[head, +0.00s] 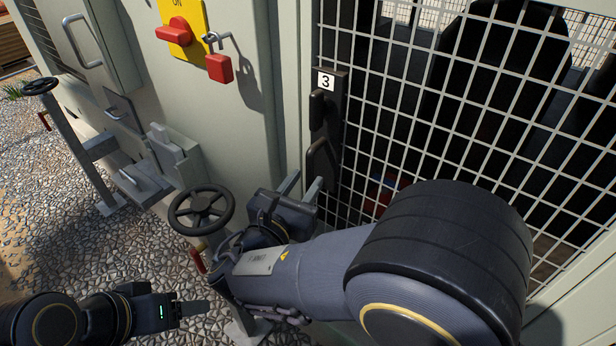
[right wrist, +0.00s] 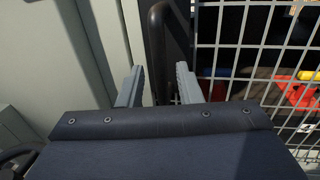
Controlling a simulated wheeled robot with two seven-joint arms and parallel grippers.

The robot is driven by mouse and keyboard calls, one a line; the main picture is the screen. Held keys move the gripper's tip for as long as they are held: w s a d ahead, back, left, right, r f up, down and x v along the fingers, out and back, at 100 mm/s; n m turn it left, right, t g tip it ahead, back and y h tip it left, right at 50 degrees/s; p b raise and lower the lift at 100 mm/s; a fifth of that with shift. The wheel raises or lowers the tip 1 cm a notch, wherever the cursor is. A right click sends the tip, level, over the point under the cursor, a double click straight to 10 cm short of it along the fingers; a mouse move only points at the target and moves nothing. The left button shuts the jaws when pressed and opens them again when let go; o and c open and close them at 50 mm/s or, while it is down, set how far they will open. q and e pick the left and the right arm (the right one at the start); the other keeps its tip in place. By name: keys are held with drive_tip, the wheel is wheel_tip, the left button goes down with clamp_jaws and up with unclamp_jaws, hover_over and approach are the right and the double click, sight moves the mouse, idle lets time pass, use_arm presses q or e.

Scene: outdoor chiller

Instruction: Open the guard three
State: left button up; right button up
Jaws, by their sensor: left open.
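Guard three is a wire mesh panel (head: 440,110) in a pale frame, at the right of the head view. Its black latch plate (head: 328,120) bears a white label "3" and a black handle (head: 320,160). My right gripper (head: 302,186) is just below and left of the handle in the head view. In the right wrist view its two grey fingers (right wrist: 158,88) are apart, with the black handle (right wrist: 158,45) upright between them in the picture. Gaps show on both sides; I cannot tell the depth. My left gripper (head: 192,311) is low at the left, open and empty.
A black handwheel (head: 201,209) stands close left of my right gripper. A yellow switch plate (head: 183,30) with a red knob and a red padlock (head: 219,68) is on the cabinet. Another handwheel (head: 40,86) is far left. Gravel lies below.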

drive_tip(key=shift+x, duration=1.5)
clamp_jaws()
